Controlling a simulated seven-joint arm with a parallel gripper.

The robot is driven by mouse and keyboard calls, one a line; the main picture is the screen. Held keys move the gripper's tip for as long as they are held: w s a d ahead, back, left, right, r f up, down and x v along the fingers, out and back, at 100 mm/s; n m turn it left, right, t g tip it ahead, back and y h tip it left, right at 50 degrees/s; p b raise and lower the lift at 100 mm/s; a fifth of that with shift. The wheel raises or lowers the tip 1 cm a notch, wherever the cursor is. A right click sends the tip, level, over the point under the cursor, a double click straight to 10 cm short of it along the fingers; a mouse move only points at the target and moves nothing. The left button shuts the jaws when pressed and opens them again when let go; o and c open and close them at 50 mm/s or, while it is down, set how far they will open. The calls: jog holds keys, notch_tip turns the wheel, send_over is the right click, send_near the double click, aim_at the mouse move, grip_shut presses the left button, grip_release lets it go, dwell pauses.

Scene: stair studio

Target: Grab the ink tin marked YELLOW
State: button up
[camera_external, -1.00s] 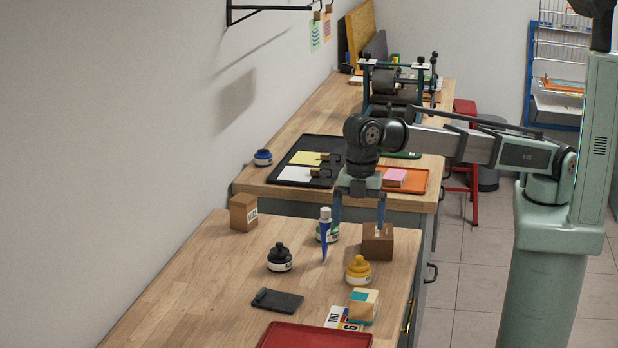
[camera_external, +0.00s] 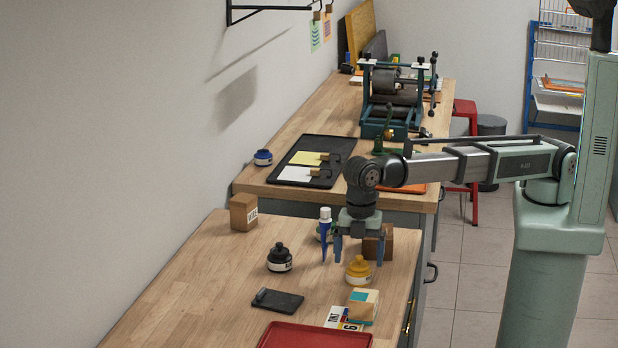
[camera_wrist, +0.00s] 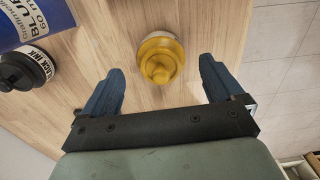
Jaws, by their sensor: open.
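The yellow ink tin (camera_external: 358,272), a squat jar with a yellow stepped lid and pale label band, stands upright on the near wooden worktop. Its label is too small to read. My gripper (camera_external: 359,259) is open and points down, just above and behind the tin in the external view. In the wrist view the yellow lid (camera_wrist: 159,58) shows between and slightly beyond the open blue fingers (camera_wrist: 161,72). Nothing is held, and the fingers look clear of the tin.
A black ink tin (camera_external: 280,260) is further left. A cardboard box (camera_external: 387,243) stands behind the gripper.

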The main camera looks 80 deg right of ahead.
aim_at(359, 274)
jog(key=shift+f, duration=2)
jog(key=shift+c, duration=0.2)
jog(key=c, duration=1.4)
